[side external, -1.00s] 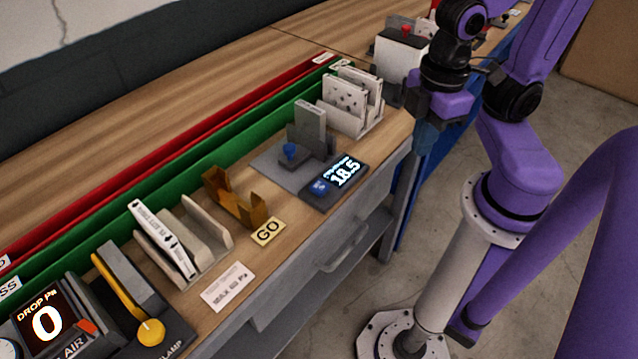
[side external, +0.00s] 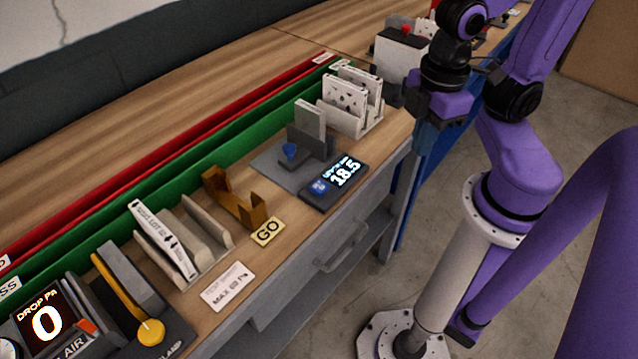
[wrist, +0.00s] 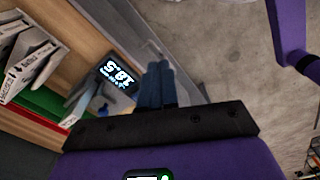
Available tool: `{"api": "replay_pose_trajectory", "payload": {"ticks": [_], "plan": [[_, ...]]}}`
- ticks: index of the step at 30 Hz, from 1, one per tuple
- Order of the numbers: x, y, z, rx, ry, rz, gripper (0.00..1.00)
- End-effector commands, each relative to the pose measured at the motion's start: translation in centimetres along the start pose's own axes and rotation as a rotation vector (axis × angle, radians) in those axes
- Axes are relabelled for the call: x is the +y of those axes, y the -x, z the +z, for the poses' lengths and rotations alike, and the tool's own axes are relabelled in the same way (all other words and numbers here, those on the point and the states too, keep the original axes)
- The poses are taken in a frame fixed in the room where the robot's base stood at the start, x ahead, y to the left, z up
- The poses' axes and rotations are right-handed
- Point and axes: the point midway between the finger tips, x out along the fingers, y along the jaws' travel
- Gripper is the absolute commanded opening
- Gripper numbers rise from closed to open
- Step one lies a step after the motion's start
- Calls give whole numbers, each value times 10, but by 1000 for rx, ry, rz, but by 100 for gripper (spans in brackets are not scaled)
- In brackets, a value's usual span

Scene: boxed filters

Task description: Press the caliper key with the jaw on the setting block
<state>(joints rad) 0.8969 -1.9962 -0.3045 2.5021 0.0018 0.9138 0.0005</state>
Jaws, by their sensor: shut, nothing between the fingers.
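My gripper (side external: 426,136) is shut and empty, off to the right of the display, beyond the bench edge. In the wrist view, its blue fingers (wrist: 157,84) are together beside the display (wrist: 117,76), with the blue knob (wrist: 103,107) partly visible.
A rack of white filters (side external: 346,96) stands behind the caliper. An orange-brown bracket (side external: 238,203), a GO label (side external: 268,231) and another filter rack (side external: 165,240) lie to the left. Green (side external: 180,170) and red (side external: 130,184) channels run along the back. Air is free around my gripper.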

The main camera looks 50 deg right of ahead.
Motion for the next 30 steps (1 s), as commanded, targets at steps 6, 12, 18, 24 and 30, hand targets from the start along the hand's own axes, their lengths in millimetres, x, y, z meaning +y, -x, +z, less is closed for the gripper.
{"api": "replay_pose_trajectory", "payload": {"ticks": [6,12,18,24,30], "plan": [[0,0,0,0,0,0,0],[0,0,0,0,0,0,0],[0,0,0,0,0,0,0],[-1,-1,-2,-9,-48,-26,0],[-5,-7,-16,-45,-316,-174,0]]}}
